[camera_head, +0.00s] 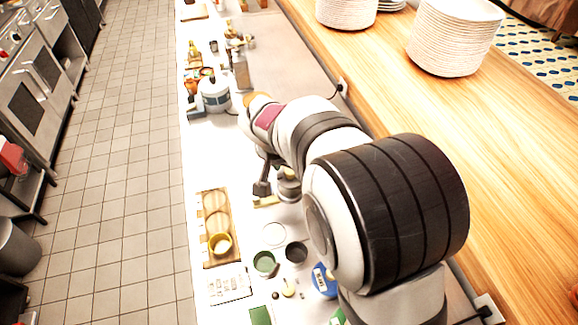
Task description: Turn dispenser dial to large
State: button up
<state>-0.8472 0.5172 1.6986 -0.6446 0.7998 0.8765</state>
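My gripper (265,188) points down over the white counter (205,160), beside a small metallic, round-topped object (289,188). A tan piece (266,201) shows just below the fingers. My arm covers much of this area, so I cannot tell whether the gripper touches either thing or how far its fingers are apart. I cannot make out a dispenser dial or its size marks. The metallic object may be part of the dispenser, but it is partly hidden.
A white pot-like appliance (214,95) stands farther back. Plate stacks (455,40) stand on the wooden ledge (510,150) at right.

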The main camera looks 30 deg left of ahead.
jog(key=shift+r, duration=0.1)
jog(key=v, duration=1.5)
jog(key=shift+s+r, duration=0.2)
jog(key=shift+r, duration=0.05)
